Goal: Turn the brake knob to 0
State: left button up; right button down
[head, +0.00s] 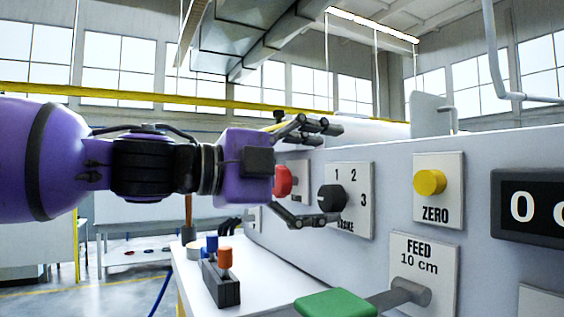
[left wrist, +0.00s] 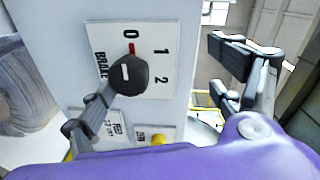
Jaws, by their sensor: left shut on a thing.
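The black brake knob (head: 332,198) sits on a white plate (head: 358,178) on the grey panel, with 1, 2 and 3 showing around it. In the left wrist view the knob (left wrist: 128,73) has a red mark at its edge beside the 0. My left gripper (head: 322,171) is at the plate, one finger above the knob and one below it. In the left wrist view one finger of this gripper (left wrist: 160,78) lies against the knob's edge; the other appears off to the right. The gripper partly hides the BRAKE label in the head view. My right gripper is not in view.
A red button (head: 282,180) is left of the knob, partly behind my gripper. A yellow ZERO button (head: 429,182), a FEED lever (head: 398,294) with a green end (head: 336,304), and a dark display (head: 528,207) are to the right.

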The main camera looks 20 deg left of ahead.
pick_arm(q)
jog(key=r, duration=0.1)
jog(key=s+r, duration=0.1)
jog(key=r, duration=0.1)
jog(key=shift+s+a+r, duration=0.15)
jog(key=shift+s+a, duration=0.1)
jog(key=shift+a, duration=0.1)
jog(key=shift+c, duration=0.2)
jog(key=s+a, duration=0.1)
jog(key=s+a+p, duration=0.1)
jog(key=s, duration=0.1)
jog(key=shift+s+a+t, duration=0.1)
jog(key=shift+t, duration=0.2)
jog(key=c, duration=0.6)
jog(key=shift+s+a+f, duration=0.65)
jog(key=shift+a+f, duration=0.2)
jog(key=shift+f, duration=0.15)
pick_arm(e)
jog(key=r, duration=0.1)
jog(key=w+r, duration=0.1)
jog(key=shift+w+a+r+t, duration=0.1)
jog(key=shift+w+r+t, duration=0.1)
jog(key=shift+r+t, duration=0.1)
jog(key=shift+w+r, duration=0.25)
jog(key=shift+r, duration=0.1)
